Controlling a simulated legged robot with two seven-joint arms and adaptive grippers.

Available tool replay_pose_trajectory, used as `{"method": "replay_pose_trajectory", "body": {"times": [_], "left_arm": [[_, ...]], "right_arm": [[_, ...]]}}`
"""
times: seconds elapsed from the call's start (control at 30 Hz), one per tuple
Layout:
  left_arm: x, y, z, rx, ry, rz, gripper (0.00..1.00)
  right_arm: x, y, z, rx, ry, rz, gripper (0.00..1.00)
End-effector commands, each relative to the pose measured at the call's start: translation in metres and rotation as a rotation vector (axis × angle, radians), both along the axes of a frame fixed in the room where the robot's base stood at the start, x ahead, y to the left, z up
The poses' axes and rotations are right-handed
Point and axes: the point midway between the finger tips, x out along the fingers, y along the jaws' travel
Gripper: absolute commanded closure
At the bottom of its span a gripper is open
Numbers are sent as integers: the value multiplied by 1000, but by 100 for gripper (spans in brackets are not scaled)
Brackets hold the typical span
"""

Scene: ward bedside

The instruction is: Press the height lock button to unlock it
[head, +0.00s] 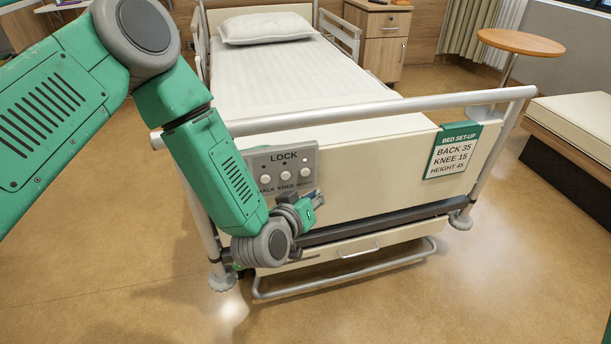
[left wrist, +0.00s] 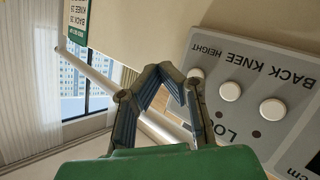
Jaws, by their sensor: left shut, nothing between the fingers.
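The grey lock panel (head: 281,163) is fixed on the left part of the bed's footboard, with three round white buttons in a row. In the left wrist view the panel appears upside down, and the height button (left wrist: 197,73) is partly covered by a finger. My left gripper (head: 315,201) is shut and empty, just below and right of the height button; its fingertips (left wrist: 161,69) meet beside the panel. I cannot tell whether it touches anything. My right gripper is out of view.
A bed set-up sign (head: 454,150) hangs at the footboard's right. A metal rail (head: 380,108) runs above the panel. A bench (head: 575,125) and a round table (head: 521,41) stand at the right. The floor in front is clear.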

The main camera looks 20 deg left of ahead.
Motion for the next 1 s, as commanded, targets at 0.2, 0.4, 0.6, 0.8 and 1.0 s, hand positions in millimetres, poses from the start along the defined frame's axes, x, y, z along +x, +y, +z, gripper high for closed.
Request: {"method": "replay_pose_trajectory", "body": {"times": [0.2,0.4,0.6,0.8,1.0], "left_arm": [[24,17,0,0,-2,1,100],[37,25,0,-1,0,2,100],[39,27,0,0,1,0,100],[39,27,0,0,1,0,100],[39,27,0,0,1,0,100]], "right_arm": [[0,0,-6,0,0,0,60],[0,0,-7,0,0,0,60],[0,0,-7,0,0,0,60],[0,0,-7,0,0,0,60],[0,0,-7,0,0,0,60]]}}
